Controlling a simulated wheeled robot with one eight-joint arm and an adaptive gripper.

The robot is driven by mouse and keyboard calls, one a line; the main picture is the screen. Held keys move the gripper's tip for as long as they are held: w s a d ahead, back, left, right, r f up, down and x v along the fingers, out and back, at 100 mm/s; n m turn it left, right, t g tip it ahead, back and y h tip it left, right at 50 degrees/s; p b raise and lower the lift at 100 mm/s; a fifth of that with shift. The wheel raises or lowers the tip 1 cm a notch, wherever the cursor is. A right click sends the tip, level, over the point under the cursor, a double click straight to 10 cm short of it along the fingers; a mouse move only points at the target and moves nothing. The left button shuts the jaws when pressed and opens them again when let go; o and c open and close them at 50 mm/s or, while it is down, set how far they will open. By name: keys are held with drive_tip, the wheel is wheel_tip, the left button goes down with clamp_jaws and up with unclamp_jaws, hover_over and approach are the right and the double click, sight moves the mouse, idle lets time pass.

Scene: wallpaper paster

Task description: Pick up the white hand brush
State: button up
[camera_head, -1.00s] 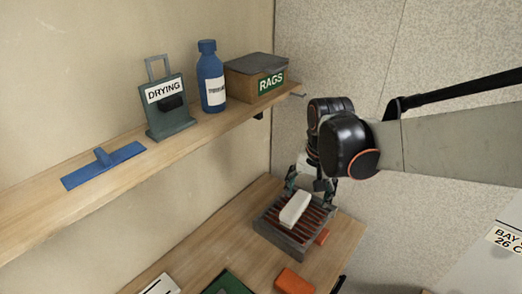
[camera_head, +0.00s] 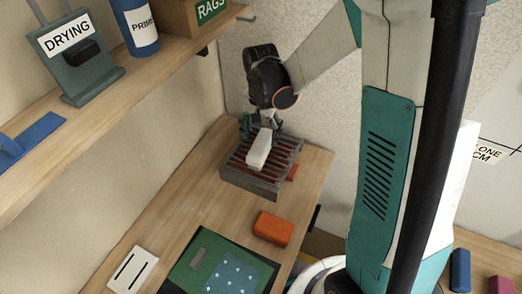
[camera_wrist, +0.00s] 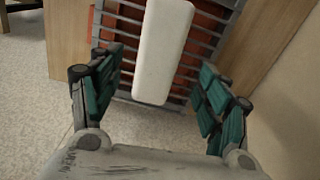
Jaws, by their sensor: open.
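The white hand brush (camera_head: 259,149) lies on a grey slatted rack (camera_head: 250,181) at the far end of the wooden table. In the wrist view the brush (camera_wrist: 162,50) is a plain white block lying lengthwise over the slats. My gripper (camera_head: 262,127) is at the far end of the brush in the head view. In the wrist view my gripper (camera_wrist: 158,98) is open, with one teal finger on each side of the brush's near end. Neither finger appears to touch it. The brush's underside is hidden.
An orange block (camera_head: 273,229), a green mat (camera_head: 215,270) and a white slotted plate (camera_head: 132,270) lie on the table (camera_head: 185,217). Above, the shelf holds a DRYING stand (camera_head: 80,75), a blue bottle (camera_head: 135,25) and a RAGS box (camera_head: 188,18).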

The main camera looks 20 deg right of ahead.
sight(261, 143)
drive_tip(key=shift+f+b, duration=1.45)
drive_tip(key=shift+f, duration=1.65)
drive_tip(key=shift+s+r, duration=0.1)
drive_tip(key=c, duration=1.2)
